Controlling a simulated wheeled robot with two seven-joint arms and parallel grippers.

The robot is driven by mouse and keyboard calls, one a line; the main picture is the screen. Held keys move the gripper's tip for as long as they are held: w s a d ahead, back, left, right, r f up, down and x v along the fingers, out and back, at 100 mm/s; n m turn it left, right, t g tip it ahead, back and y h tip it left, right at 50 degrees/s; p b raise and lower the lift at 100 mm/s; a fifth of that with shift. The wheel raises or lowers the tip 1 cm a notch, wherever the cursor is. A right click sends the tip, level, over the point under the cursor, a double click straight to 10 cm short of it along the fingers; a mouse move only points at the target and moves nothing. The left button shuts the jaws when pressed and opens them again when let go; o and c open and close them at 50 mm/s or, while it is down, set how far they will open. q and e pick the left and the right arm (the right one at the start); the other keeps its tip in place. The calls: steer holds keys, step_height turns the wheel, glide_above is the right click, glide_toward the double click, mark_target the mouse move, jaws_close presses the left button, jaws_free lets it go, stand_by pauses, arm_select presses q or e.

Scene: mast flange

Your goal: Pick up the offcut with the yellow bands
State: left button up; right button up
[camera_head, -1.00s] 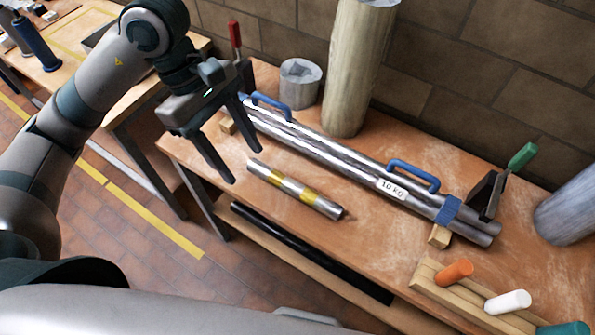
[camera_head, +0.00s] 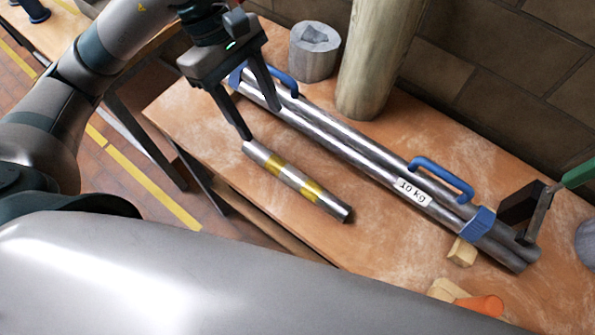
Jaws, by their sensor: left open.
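The offcut with the yellow bands (camera_head: 295,181) is a short silver tube with two yellow bands. It lies on the wooden bench, slanting down to the right. My left gripper (camera_head: 262,122) is open and empty above the bench, near the offcut's upper left end. One finger shows just above that end, the other farther right toward the long tubes. I cannot tell whether a finger touches the offcut. My right gripper is not in view.
Long steel tubes (camera_head: 345,152) with blue handles and a "10 kg" label lie behind the offcut. A clamp (camera_head: 537,207) stands at their right end. A grey cylinder (camera_head: 314,52) and a tall column (camera_head: 378,60) stand behind.

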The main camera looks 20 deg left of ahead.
arm_select(q)
steer(key=shift+w+f, duration=0.35)
steer(key=shift+f, duration=0.15)
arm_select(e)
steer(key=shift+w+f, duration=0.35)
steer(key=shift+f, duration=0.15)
arm_select(q)
steer(key=shift+s, duration=0.1)
steer(key=p, duration=0.3)
glide_above(291, 174)
steer(key=a, duration=0.2)
steer(key=f, duration=1)
steer(key=shift+w+a+f, duration=0.15)
steer(key=shift+w+f, duration=0.2)
steer(key=shift+w, duration=0.05)
steer(key=shift+f, duration=0.3)
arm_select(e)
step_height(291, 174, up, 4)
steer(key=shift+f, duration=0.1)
